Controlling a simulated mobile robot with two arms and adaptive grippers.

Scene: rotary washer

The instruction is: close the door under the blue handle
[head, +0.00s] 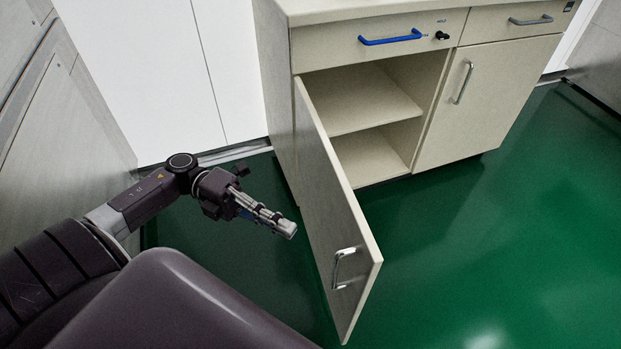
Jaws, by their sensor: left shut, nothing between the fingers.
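A beige cabinet stands ahead, with a blue handle (391,37) on its left drawer front. The door (335,205) under that drawer is open. It is hinged at the cabinet's left side and swung out toward me, showing its outer face with a silver handle (343,267) near the free edge. Shelves (362,100) inside the cabinet are exposed and look empty. My left gripper (291,229) is shut and empty, to the left of the door's outer face, close to it; I cannot tell whether it touches. My right gripper is not in view.
The right cabinet door (485,105) is closed, with a silver handle. A black knob (441,36) sits beside the blue handle. A grey panel (70,130) stands at the left. The green floor (480,240) is clear right of the open door.

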